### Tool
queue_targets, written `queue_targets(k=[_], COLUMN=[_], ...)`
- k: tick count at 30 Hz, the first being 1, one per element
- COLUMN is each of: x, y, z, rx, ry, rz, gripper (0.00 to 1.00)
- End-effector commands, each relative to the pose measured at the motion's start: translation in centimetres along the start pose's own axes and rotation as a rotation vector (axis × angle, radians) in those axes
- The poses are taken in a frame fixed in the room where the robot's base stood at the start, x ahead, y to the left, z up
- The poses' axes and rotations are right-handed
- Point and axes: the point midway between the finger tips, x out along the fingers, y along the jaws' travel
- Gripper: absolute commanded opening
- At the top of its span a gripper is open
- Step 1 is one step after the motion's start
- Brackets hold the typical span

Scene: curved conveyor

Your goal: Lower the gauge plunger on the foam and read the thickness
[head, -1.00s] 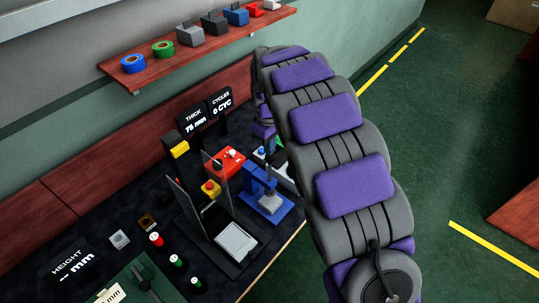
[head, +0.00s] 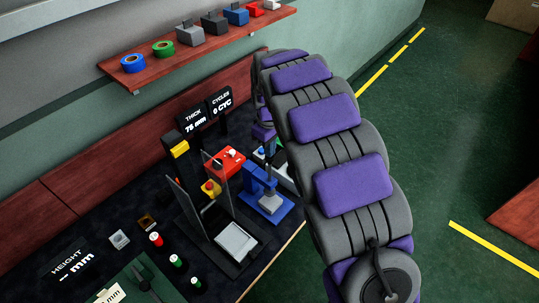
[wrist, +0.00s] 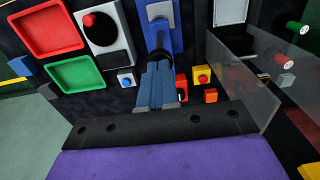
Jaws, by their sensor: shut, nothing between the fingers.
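The blue thickness gauge (head: 258,176) stands on a blue base on the dark table in the head view. A light grey block (head: 270,203), which looks like the foam, lies on its base below the raised press part. In the wrist view the gauge's blue base (wrist: 176,36) is at the top centre, with the grey block (wrist: 159,10) on it. My gripper (wrist: 159,68) is shut and empty, its blue fingers over the gauge's upper part; I cannot tell if they touch it. In the head view my arm mostly hides it. The thickness display (head: 195,120) seems to read 75 mm.
A cycles display (head: 220,102) shows 0 CYC. A stand with clear panels (head: 235,244) is left of the gauge. Red (wrist: 48,33) and green (wrist: 76,75) trays show in the wrist view.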

Motion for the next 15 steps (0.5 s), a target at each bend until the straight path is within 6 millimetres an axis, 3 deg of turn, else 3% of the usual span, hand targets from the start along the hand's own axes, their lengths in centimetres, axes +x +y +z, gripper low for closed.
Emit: queue_targets(k=[15], x=[1.4], y=[0.0], z=[0.0], rx=[0.000], ry=[0.001], rz=[0.001], gripper=[0.00])
